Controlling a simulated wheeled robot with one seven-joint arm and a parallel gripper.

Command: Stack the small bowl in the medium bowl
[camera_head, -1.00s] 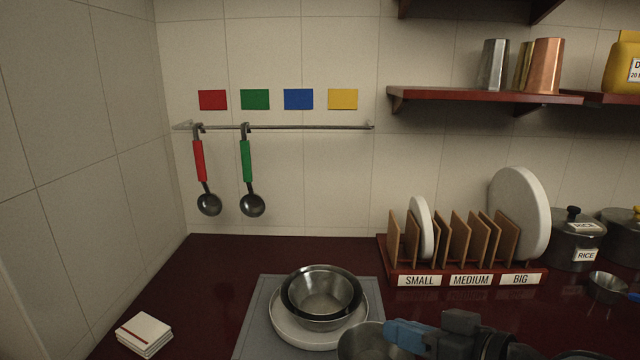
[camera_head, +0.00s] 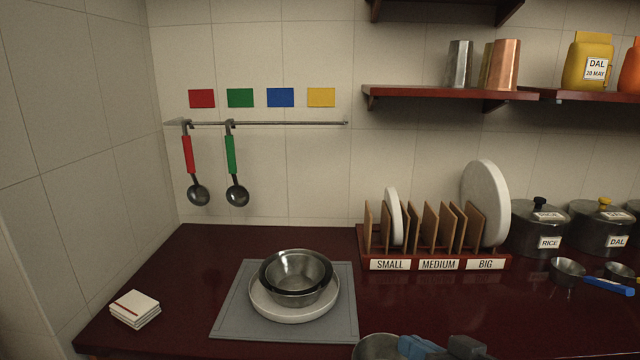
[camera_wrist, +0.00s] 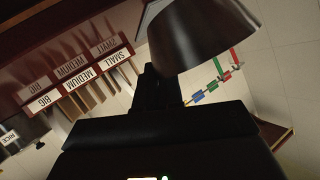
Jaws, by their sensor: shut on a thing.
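My gripper (camera_head: 412,347) is at the bottom edge of the head view, shut on a steel bowl (camera_head: 376,347), apparently the small bowl. This bowl is cut off by the frame and also shows large in the wrist view (camera_wrist: 195,40), where my gripper (camera_wrist: 157,85) meets its wall. On the counter, a steel bowl (camera_head: 298,268), apparently the medium bowl, sits inside a wider, darker bowl (camera_head: 270,283). Both rest on a white plate (camera_head: 280,313). The held bowl is apart from this stack, in front of it and to its right. The inner bowl looks empty.
The plate lies on a grey mat (camera_head: 235,318). A rack (camera_head: 400,254) with white plates stands behind to the right, with pots (camera_head: 540,232) and measuring cups (camera_head: 567,272) beyond it. White coasters (camera_head: 135,310) lie at left. Ladles (camera_head: 235,190) hang on the wall.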

